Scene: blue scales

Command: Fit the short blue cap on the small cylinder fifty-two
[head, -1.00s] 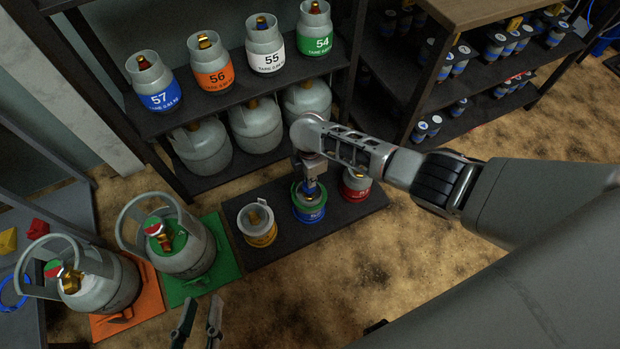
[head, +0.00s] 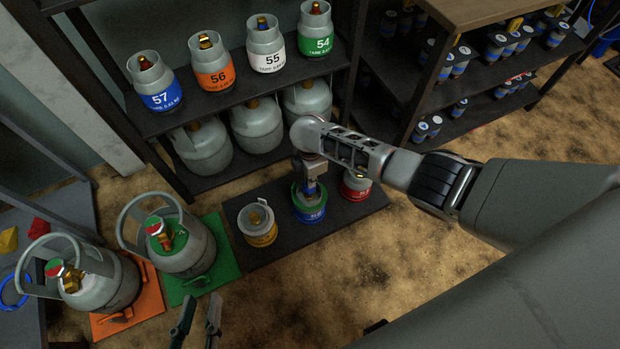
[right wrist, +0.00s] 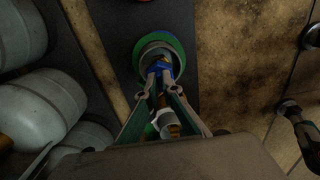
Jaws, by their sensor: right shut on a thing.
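Three small grey cylinders stand on a dark board. The middle one, blue-labelled with a green ring, appears to be cylinder fifty-two (head: 309,213); its number is too small to read surely. My right gripper (head: 311,187) points down inside its open collar. In the right wrist view, my right gripper (right wrist: 160,70) is shut on the short blue cap (right wrist: 163,69) at the brass valve within the collar. The fingers partly hide the cap, and I cannot tell whether it is seated. My left gripper (head: 196,318) is open and empty at the bottom of the head view.
The yellow-labelled cylinder (head: 258,226) and red-labelled cylinder (head: 356,186) flank the middle one on the dark board (head: 273,254). Larger cylinders stand on a green mat (head: 221,268) and an orange mat (head: 142,310) at left. A shelf (head: 220,112) with cylinders rises behind.

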